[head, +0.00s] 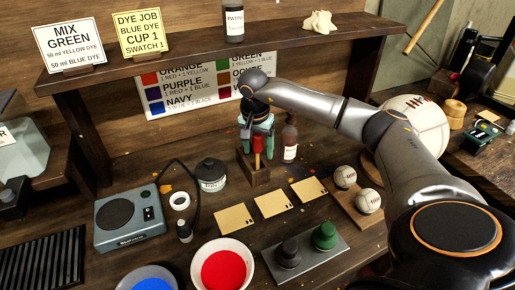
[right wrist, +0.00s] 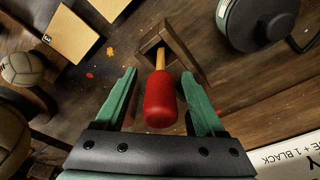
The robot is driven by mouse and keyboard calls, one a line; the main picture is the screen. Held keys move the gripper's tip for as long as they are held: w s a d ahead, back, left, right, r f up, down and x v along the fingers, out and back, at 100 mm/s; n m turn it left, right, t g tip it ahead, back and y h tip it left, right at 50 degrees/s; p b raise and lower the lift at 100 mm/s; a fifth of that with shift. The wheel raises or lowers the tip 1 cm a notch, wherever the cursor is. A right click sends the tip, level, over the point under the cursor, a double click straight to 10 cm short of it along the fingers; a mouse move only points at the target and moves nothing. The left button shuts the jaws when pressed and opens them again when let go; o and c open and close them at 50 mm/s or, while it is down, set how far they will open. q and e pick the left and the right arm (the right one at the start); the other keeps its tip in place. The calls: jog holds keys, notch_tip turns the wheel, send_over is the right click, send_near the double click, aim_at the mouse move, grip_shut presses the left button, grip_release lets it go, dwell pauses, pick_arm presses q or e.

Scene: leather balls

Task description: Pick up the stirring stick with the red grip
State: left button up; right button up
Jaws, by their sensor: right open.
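The stirring stick with the red grip (head: 257,161) stands upright in a wooden holder (head: 257,180) on the bench. In the right wrist view its red grip (right wrist: 160,99) lies between the two green fingers, with a short pale wooden shaft running into the square holder (right wrist: 177,45). My right gripper (head: 257,142) is above the holder, with its fingers on either side of the red grip. It is open, and gaps show between the grip and both fingers (right wrist: 161,90). The shaft's lower end is hidden in the holder. My left gripper is not in view.
A dark bottle (head: 289,140) stands close right of the holder, and a black-lidded jar (head: 211,174) stands to the left. Swatch cards (head: 271,204), a red dye bowl (head: 223,267) and a hotplate (head: 129,218) lie nearer. A shelf (head: 210,49) overhangs behind.

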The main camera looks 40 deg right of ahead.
jog(key=shift+c, duration=0.3)
grip_shut()
dwell(0.3)
